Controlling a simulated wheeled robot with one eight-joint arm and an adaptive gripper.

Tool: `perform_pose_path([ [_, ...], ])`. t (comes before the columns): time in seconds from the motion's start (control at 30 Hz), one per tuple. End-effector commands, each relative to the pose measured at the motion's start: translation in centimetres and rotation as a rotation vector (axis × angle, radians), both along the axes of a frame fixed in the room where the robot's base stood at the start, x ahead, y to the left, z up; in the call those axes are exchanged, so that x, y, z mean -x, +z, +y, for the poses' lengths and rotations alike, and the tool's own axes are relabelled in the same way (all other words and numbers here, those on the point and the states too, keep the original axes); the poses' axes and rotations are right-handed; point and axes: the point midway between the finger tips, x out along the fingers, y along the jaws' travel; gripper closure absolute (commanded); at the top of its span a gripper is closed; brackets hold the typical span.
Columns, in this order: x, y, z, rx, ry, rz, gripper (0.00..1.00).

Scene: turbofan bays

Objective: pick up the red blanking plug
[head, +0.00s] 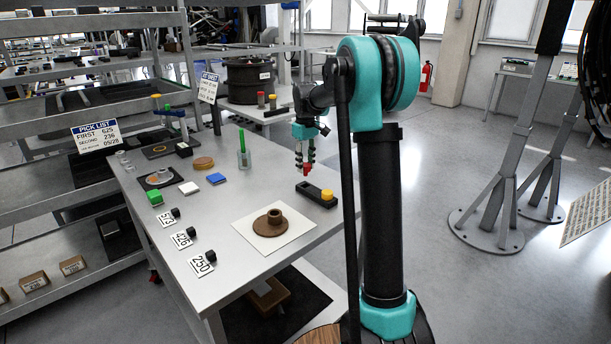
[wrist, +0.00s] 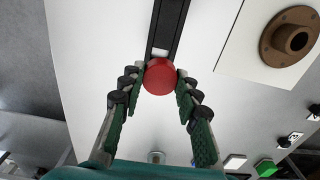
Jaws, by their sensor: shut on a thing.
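The red blanking plug (head: 307,169) is at the tips of my gripper (head: 306,160) in the head view, above the grey bench. In the wrist view the round red plug (wrist: 160,76) sits between the two fingertips of my gripper (wrist: 158,84), which are shut on it. A black holder (head: 316,193) lies on the bench below, with a yellow plug (head: 327,195) at its right end. In the wrist view the black holder (wrist: 167,30) runs up behind the red plug. I cannot tell the exact gap between the plug and the holder.
A brown flanged part (head: 270,222) stands on a white sheet (head: 248,230) in front. A blue block (head: 217,178), a green block (head: 154,197) and number tags (head: 184,238) lie to the left.

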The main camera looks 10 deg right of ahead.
Motion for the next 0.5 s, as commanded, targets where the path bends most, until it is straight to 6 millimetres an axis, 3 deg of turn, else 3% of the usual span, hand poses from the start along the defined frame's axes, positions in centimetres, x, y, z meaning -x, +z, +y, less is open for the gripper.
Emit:
perform_pose_path([
  [0.2,0.0,5.5,0.0,0.000,0.000,0.000,0.83],
  [0.5,0.0,11.2,0.0,0.000,0.000,0.000,0.83],
])
